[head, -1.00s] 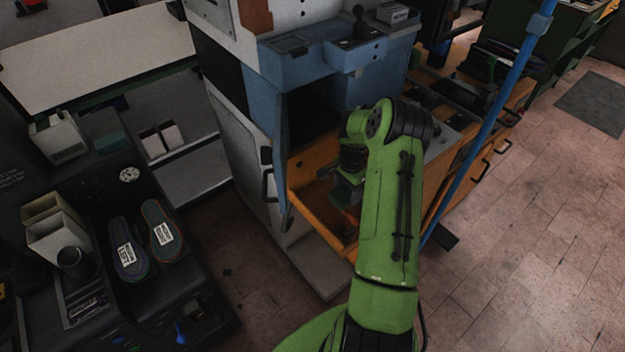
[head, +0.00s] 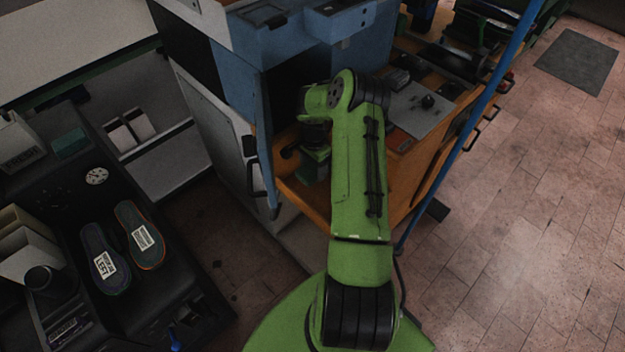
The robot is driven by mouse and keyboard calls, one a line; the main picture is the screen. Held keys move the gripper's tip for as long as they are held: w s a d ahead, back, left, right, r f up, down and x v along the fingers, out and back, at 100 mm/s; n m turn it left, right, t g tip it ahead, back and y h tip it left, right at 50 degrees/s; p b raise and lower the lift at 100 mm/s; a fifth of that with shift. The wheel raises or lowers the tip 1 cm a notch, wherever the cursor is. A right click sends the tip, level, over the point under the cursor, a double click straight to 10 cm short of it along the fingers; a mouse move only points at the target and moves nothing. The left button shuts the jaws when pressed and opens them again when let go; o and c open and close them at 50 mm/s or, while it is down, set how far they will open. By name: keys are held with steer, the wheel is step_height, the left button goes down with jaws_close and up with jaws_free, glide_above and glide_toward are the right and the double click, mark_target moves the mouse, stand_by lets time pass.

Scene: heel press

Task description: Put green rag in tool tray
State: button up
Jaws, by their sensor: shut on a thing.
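My gripper (head: 315,150) is at the end of my green arm, pointing down over the orange wooden surface beside the blue machine. It is shut on a small dark green thing, which looks like the green rag (head: 317,165). My wrist hides part of it, and its lower edge is hard to make out in the shadow. I cannot tell for sure which thing is the tool tray. The orange surface with a raised rim (head: 302,200) lies below and around my gripper.
The blue machine (head: 290,50) and its grey cabinet (head: 215,130) stand close behind and left of my gripper. A blue pole (head: 470,130) rises right of my arm. Two insoles (head: 140,237) lie on the dark left bench.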

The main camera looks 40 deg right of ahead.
mark_target(313, 177)
steer(key=shift+w+f, duration=0.1)
steer(key=shift+f, duration=0.65)
step_height(313, 177, down, 4)
steer(key=b, duration=0.3)
steer(key=shift+f, duration=0.25)
steer(key=shift+r, duration=0.2)
steer(key=shift+c, duration=0.3)
steer(key=shift+f, duration=0.15)
steer(key=o, duration=1)
